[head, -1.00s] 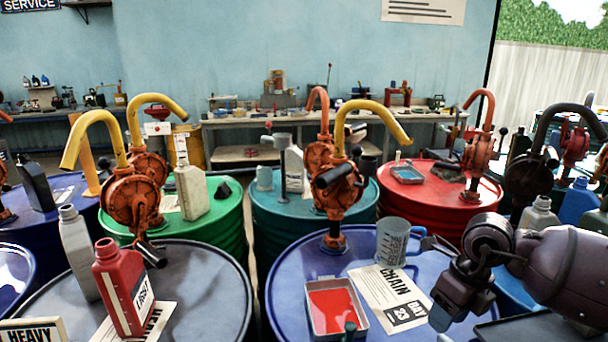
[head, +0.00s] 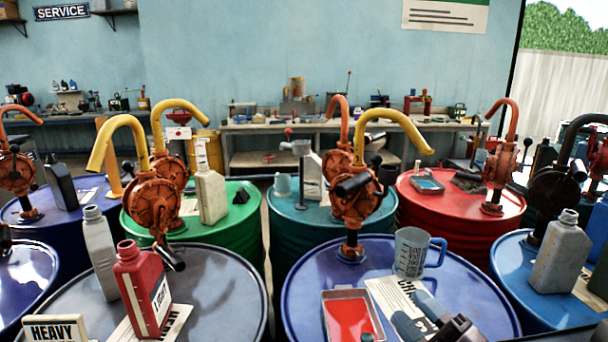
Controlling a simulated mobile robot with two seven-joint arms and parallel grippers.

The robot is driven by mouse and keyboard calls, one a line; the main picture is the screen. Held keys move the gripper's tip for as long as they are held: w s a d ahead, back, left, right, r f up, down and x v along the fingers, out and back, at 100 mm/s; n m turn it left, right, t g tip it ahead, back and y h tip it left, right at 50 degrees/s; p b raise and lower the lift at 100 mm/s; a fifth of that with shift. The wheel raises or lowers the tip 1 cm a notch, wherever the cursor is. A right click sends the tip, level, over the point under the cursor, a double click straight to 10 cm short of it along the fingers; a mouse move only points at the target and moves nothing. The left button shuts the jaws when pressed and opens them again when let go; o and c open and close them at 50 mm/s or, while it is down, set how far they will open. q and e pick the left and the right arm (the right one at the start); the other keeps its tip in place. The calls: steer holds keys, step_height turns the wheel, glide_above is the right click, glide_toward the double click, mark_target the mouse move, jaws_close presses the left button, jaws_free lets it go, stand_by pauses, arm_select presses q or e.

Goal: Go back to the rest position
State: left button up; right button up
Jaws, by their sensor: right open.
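My right gripper (head: 430,312) shows only in part at the bottom edge, low over the front blue drum (head: 320,262). It is open, and I see nothing between its fingers. It lies in front of a clear measuring jug (head: 411,253), apart from its handle, and covers part of the white label sheet (head: 385,290). A tray of red liquid (head: 350,318) sits just left of the gripper on the same drum. My left gripper is out of view.
A red bottle (head: 143,290) and a grey bottle (head: 101,245) stand on the grey drum (head: 225,275) at left. Hand pumps (head: 355,190) with curved spouts rise from several drums. A grey bottle (head: 560,255) stands on the right blue drum. A workbench (head: 250,125) runs along the back wall.

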steer(key=s+d+f+m+g+h, duration=0.3)
steer(key=s+d+f+m+h, duration=0.1)
steer(key=d+f+m+h, duration=0.3)
steer(key=s+d+f+m+g+h, duration=0.3)
steer(key=s+d+f+m+h, duration=0.15)
steer(key=f+m+h, duration=0.35)
steer(key=s+f+m+g+y, duration=0.1)
steer(key=s+f+m+g, duration=0.1)
steer(key=s+f+g, duration=0.45)
steer(key=s+f+m+g+y, duration=0.1)
steer(key=s+m+g, duration=0.2)
steer(key=s, duration=0.6)
steer(key=w+f+n+t+y, duration=0.1)
steer(key=w+f+t, duration=0.6)
steer(key=f, duration=0.4)
steer(key=shift+a+t, duration=0.35)
steer(key=shift+t, duration=0.3)
